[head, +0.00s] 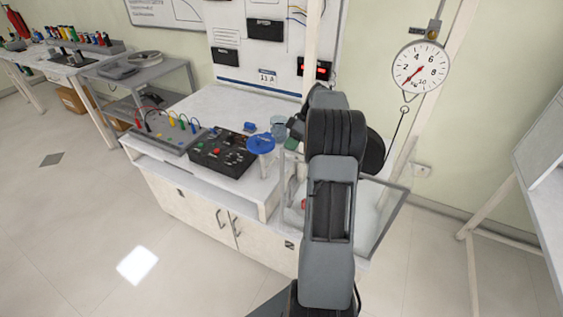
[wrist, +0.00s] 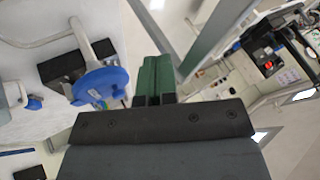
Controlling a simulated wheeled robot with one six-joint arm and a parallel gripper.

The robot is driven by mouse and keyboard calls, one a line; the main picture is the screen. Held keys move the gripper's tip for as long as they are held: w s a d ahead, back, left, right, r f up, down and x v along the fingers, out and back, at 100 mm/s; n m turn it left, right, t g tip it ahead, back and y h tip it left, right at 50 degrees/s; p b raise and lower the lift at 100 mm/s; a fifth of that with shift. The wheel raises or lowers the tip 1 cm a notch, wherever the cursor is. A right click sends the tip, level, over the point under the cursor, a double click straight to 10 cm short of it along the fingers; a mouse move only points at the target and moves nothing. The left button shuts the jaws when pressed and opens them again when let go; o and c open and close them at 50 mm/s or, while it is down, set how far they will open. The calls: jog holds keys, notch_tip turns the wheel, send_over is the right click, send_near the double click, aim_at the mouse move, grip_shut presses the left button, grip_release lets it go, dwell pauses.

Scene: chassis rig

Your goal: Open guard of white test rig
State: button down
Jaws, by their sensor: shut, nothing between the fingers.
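The white test rig (head: 175,190) is a white bench with cabinet doors, below and in front of my arm. A clear guard panel with a thin grey frame (head: 392,222) shows at its right side, partly hidden by my arm. A grey frame bar (wrist: 215,35), which may be part of the guard, runs diagonally in the wrist view. My gripper (wrist: 153,82) has green fingers, shut with nothing between them, beside the bar and apart from it as far as I can tell. In the head view my arm mostly hides the gripper.
A blue disc (head: 261,143) stands on the bench left of my arm; it also shows close to my fingers in the wrist view (wrist: 100,85). A black control box (head: 222,152) sits further left. A dial scale (head: 421,67) hangs at the right.

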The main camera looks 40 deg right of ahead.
aim_at(286, 152)
jog(key=x, duration=0.3)
jog(key=shift+a+f, duration=0.1)
jog(key=shift+a, duration=0.05)
jog(key=shift+s+a+p, duration=0.5)
jog(key=shift+s+a, duration=0.3)
jog(key=shift+a, duration=0.3)
jog(key=shift+s+a, duration=0.4)
jog(key=shift+a, duration=0.1)
jog(key=shift+f, duration=0.1)
